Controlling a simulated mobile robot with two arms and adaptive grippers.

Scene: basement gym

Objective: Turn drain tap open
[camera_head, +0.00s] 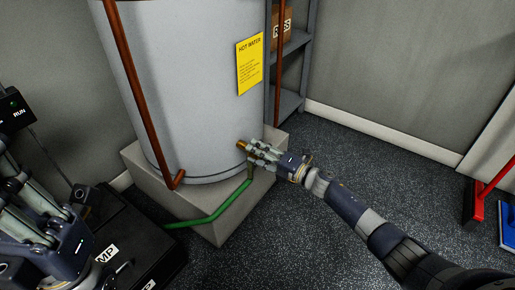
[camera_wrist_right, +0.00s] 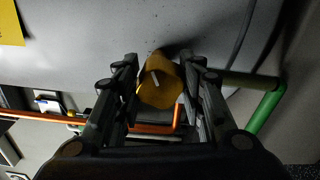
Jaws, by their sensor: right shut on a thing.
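The drain tap (camera_head: 242,145) is a small brass fitting low on the front of the grey hot water tank (camera_head: 195,80). In the right wrist view its round yellow brass end (camera_wrist_right: 160,84) sits between my fingers. My right gripper (camera_head: 258,150) reaches in from the right and is shut on the tap; it also shows in the wrist view (camera_wrist_right: 160,75). The fingers hide part of the tap in the head view, and its turn position is unclear. My left gripper (camera_head: 35,205) is at the left edge, away from the tank; its opening is unclear.
A green hose (camera_head: 215,213) runs down below the tap and left across the concrete plinth (camera_head: 225,222). A copper pipe (camera_head: 140,90) stands against the tank's left. A black labelled box (camera_head: 135,235) is at lower left. A shelf (camera_head: 292,103) stands behind.

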